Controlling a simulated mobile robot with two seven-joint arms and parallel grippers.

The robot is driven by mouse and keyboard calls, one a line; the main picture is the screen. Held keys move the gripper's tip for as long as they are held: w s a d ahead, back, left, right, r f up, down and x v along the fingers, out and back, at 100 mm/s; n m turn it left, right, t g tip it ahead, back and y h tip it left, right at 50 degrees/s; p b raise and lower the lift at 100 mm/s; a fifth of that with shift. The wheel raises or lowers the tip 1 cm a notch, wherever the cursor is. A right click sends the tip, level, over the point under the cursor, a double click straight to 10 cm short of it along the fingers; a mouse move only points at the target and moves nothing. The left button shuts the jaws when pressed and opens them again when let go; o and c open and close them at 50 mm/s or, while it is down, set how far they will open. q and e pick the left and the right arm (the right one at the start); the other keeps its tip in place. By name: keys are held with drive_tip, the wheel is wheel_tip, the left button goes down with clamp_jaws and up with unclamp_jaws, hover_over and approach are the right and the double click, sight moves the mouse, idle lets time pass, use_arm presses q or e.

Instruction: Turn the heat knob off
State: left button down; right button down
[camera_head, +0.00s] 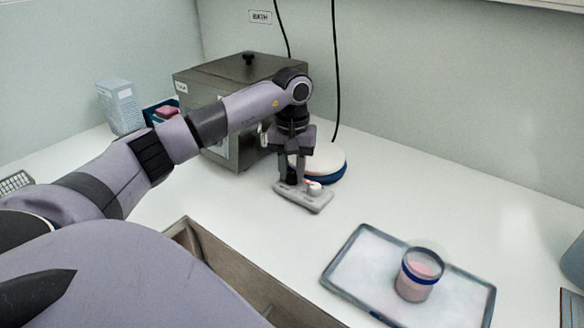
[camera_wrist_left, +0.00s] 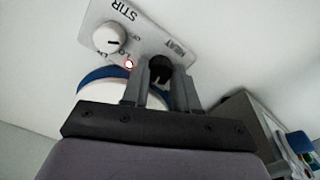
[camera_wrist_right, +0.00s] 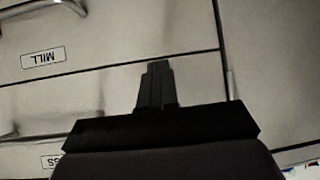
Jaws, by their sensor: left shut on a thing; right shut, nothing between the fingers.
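A grey control panel (camera_head: 318,203) lies on the white counter. In the left wrist view the panel (camera_wrist_left: 150,28) carries the labels STIR and HEAT. The black heat knob (camera_wrist_left: 160,68) is beside the HEAT label. A white stir knob (camera_wrist_left: 108,38) sits beside the STIR label, with a small red-ringed light (camera_wrist_left: 128,64) near it. My left gripper (camera_head: 292,181) points down at the panel. In its wrist view, its fingers (camera_wrist_left: 154,74) are shut on the heat knob and partly hide it. My right gripper (camera_wrist_right: 156,68) is shut and empty, in front of drawer fronts.
A round white-topped plate with a blue band (camera_head: 334,165) stands just behind the panel. A steel box (camera_head: 215,82) stands behind my left arm. A tray (camera_head: 345,262) holds a jar of pink contents (camera_head: 416,281) at front right.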

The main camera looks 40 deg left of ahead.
sight(292, 174)
use_arm(q)
drive_tip(key=n+p, duration=0.1)
drive_tip(key=n, duration=0.4)
drive_tip(key=shift+r, duration=0.1)
drive_tip(key=n, duration=0.6)
drive_tip(key=shift+p, duration=0.3)
drive_tip(key=n, duration=0.5)
drive_tip(key=shift+p, duration=0.4)
drive_tip(key=n, duration=0.5)
drive_tip(key=shift+n, duration=0.5)
drive_tip(key=c, duration=0.9)
unclamp_jaws()
drive_tip(key=shift+o, duration=0.2)
drive_tip(key=shift+r+b, duration=0.4)
drive_tip(key=shift+r, duration=3.15)
